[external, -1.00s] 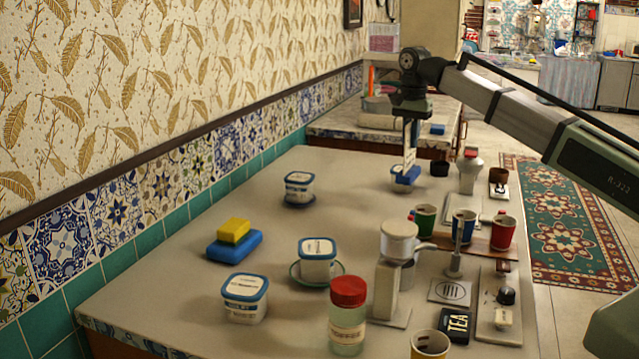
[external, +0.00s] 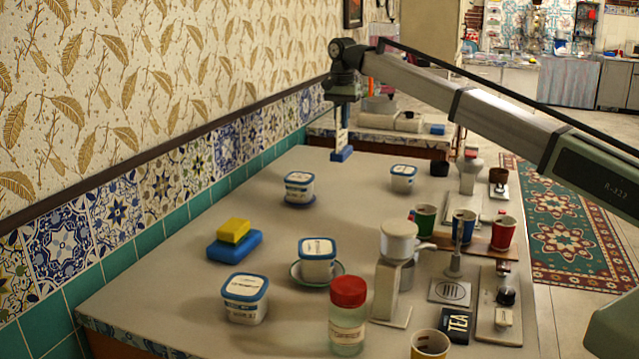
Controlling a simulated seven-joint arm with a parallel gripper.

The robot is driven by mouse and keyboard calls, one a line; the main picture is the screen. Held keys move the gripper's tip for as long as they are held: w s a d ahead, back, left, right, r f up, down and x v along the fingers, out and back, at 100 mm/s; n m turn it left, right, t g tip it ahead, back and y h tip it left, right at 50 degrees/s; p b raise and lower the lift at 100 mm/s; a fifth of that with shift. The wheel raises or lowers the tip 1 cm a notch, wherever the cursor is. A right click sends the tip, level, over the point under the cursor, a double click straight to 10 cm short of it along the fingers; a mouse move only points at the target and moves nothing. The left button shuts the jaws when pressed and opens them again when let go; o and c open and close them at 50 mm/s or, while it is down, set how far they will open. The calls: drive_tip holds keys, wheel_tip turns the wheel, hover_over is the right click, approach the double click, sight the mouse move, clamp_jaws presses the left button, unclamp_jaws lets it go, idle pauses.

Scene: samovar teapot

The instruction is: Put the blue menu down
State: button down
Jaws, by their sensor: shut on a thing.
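The blue menu (external: 342,154) is a small upright card stand with a white panel and a blue base, near the far left edge of the counter in the external view. My gripper (external: 343,103) is shut on its upper part from above. The menu is upright, with its base at or very close to the counter top. I cannot tell whether it touches. The gripper's fingers are small and partly merged with the menu's top.
White tubs with blue lids stand to the right (external: 403,178) and nearer (external: 299,187) on the counter (external: 250,200). A yellow and blue sponge stack (external: 233,240) lies at left. Cups, a grinder (external: 394,270) and a red-lidded jar (external: 347,315) fill the right and front.

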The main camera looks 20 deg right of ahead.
sight(342, 150)
drive_tip(key=shift+f, duration=5.05)
drive_tip(key=c, duration=1.2)
unclamp_jaws()
wheel_tip(342, 150, up, 12)
